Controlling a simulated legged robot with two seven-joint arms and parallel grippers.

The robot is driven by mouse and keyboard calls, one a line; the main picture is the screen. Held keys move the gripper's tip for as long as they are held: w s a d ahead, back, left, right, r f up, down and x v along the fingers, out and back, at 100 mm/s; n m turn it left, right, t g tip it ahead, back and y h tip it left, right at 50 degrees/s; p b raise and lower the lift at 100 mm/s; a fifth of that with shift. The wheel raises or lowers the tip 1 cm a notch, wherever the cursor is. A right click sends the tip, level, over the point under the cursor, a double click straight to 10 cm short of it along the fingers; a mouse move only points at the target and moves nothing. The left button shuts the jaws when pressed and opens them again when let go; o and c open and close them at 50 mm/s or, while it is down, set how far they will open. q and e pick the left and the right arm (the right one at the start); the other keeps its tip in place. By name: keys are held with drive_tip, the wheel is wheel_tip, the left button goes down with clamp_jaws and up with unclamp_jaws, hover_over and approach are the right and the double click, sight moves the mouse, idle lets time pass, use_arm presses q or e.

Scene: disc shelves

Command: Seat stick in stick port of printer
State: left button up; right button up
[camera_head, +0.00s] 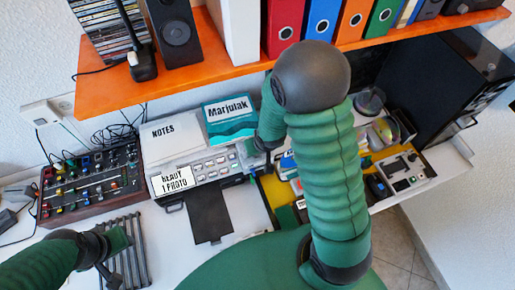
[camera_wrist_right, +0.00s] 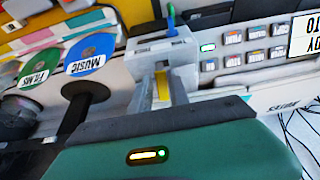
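The grey printer (camera_head: 205,165) stands on the desk with rows of small buttons on its front and a black sheet below. It also shows in the right wrist view (camera_wrist_right: 232,78). My right gripper (camera_head: 262,143) is at the printer's right end, partly hidden by its arm. In the wrist view its pale fingers (camera_wrist_right: 163,88) have a gap with yellow showing through. A small blue and green piece (camera_wrist_right: 171,30) stands at the fingertips; I cannot tell whether this is the stick or whether it is held. The port is not discernible. My left gripper (camera_head: 108,258) is low at left, over a dark rack.
A mixer (camera_head: 92,185) with cables stands left of the printer. An orange shelf (camera_head: 200,77) holding binders and speakers overhangs the desk. Discs (camera_wrist_right: 90,53) and yellow trays lie to the printer's right.

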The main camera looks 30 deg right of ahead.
drive_tip(key=shift+a, duration=0.25)
